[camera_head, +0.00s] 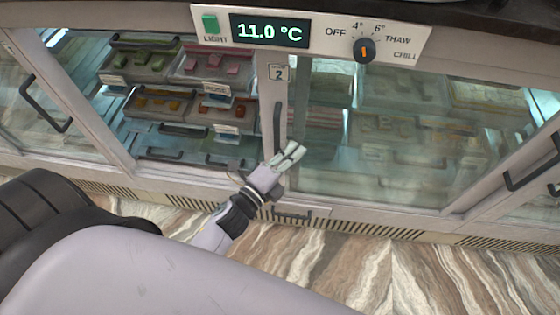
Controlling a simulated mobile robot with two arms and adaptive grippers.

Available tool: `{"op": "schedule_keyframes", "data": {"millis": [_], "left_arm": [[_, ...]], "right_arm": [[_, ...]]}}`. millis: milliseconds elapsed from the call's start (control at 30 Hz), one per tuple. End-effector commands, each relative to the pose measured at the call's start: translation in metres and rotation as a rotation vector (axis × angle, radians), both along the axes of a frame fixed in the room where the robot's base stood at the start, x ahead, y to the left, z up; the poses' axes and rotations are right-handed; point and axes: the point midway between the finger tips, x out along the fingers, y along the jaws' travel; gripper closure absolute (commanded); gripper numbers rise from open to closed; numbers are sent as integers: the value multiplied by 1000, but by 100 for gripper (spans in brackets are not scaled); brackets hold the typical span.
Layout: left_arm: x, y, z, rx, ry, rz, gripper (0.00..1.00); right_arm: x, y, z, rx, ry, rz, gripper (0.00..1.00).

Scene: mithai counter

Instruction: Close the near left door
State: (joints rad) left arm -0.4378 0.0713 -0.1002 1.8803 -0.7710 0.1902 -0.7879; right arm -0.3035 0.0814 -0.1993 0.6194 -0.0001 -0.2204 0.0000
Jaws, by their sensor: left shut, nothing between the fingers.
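My left gripper (288,157) is shut and empty. It is at the middle of the counter front, just below and beside the dark upright handle (277,122) of a pale door stile (297,100) marked with a 2 label (279,73). I cannot tell whether the fingers touch the stile. Left of this stile, trays of sweets (207,65) show clearly, as through an uncovered opening. Right of it, hazy glass (390,165) covers the shelves. Which of these doors is the near left one is not clear to me. My right gripper is out of view.
A control panel with a temperature display (269,31) and a knob (364,50) hangs above. Another framed door with a black handle (45,106) is at far left. Black handles (530,180) stick out at right. The marbled floor (370,265) is clear.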

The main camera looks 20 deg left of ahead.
Motion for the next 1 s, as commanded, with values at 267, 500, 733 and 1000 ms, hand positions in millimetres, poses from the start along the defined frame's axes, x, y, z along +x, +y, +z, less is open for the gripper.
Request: {"op": "schedule_keyframes", "data": {"millis": [267,500,733,1000], "left_arm": [[21,19,1,2,3,0,100],[19,33,0,-3,2,0,100],[19,34,-1,-3,2,0,100],[24,41,-1,0,1,0,100]], "right_arm": [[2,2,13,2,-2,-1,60],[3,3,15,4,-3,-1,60],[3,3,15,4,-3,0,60],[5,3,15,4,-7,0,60]]}}
